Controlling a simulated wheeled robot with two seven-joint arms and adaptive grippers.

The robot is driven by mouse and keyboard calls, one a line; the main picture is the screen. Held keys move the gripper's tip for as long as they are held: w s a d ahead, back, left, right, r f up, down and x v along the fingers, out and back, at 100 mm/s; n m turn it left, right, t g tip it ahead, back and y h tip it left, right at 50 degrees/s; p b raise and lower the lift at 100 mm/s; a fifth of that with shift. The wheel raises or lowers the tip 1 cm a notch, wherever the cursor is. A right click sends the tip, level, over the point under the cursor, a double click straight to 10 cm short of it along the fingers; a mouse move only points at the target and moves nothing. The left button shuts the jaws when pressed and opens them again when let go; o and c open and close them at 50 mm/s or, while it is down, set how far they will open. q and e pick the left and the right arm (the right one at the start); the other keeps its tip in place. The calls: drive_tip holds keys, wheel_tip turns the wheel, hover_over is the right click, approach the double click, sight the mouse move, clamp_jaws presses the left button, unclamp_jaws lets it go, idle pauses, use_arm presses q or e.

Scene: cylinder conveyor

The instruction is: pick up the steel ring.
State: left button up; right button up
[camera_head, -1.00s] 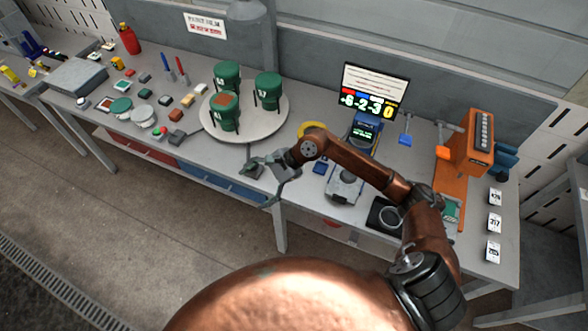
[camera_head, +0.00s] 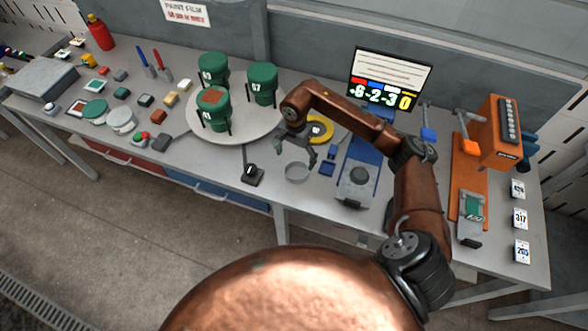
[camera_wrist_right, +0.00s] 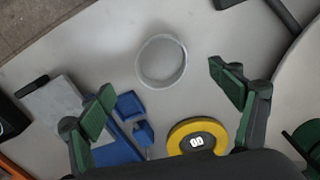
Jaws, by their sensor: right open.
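The steel ring (camera_head: 297,172) is a thin, pale grey open band lying on the grey table near its front edge. It also shows in the right wrist view (camera_wrist_right: 161,61), flat on the bare table. My right gripper (camera_head: 295,152) is open and empty, just above and behind the ring in the head view. In the right wrist view its green-padded fingers (camera_wrist_right: 160,80) are spread wide, with the ring ahead of and between them, apart from both. My left gripper is not in view.
A yellow disc (camera_head: 320,128) lies behind the ring, with small blue blocks (camera_head: 327,168) to its right. A blue-and-grey device (camera_head: 358,180) stands farther right. A black object with a lever (camera_head: 252,175) is left. The round turntable (camera_head: 265,125) carries green containers.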

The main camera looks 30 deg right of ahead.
sight(296, 173)
drive_tip(key=f, duration=0.2)
drive_tip(key=w+f, duration=0.1)
drive_tip(key=f, duration=0.1)
drive_tip(key=shift+d+f, duration=0.15)
drive_tip(key=shift+d, duration=0.05)
drive_tip(key=f, duration=0.4)
drive_tip(key=shift+s+d+f, duration=0.2)
drive_tip(key=shift+s+d, duration=0.05)
drive_tip(key=shift+d, duration=0.05)
drive_tip(key=shift+f, duration=0.5)
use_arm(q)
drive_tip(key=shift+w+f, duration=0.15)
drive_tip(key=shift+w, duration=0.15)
use_arm(e)
drive_tip(key=shift+c, duration=0.5)
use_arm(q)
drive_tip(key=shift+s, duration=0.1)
use_arm(e)
drive_tip(key=c, duration=1.2)
drive_tip(key=shift+w+r, duration=0.1)
drive_tip(key=shift+c, duration=0.2)
